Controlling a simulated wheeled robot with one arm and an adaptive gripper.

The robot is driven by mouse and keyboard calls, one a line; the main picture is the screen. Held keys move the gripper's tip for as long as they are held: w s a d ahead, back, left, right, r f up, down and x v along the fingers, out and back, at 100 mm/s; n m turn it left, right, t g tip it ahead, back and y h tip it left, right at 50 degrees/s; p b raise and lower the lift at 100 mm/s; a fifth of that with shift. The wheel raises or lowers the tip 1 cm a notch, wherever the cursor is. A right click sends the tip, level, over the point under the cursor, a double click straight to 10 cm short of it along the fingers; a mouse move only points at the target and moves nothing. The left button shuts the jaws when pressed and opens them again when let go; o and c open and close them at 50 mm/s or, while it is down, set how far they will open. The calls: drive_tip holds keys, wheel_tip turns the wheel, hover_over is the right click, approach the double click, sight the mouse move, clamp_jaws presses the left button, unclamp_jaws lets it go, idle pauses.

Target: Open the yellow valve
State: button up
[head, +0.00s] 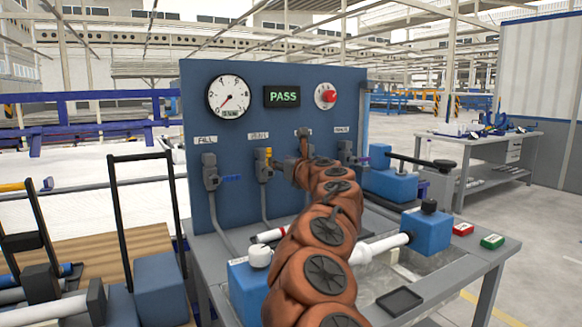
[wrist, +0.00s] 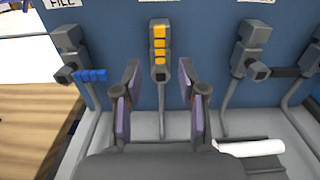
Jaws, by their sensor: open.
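The yellow valve (wrist: 160,48) is on the blue panel, second from the left. Its yellow handle stands upright along the grey valve body in the wrist view. It also shows in the head view (head: 267,158), just left of my arm. My gripper (wrist: 159,78) is open and empty. Its two fingers stand apart in the wrist view, one to the left and one to the right of the valve's line, with the handle above and between the tips. Whether they touch the valve cannot be told.
A blue-handled valve (wrist: 90,75) is left of the yellow one; another valve (wrist: 250,55) is to its right. The panel (head: 232,125) carries a gauge (head: 229,97), a PASS display (head: 282,96) and a red button (head: 329,96). A white pipe (head: 380,248) lies below, among blue blocks.

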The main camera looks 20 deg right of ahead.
drive_tip(key=shift+s+d, duration=0.1)
drive_tip(key=shift+s, duration=2.5)
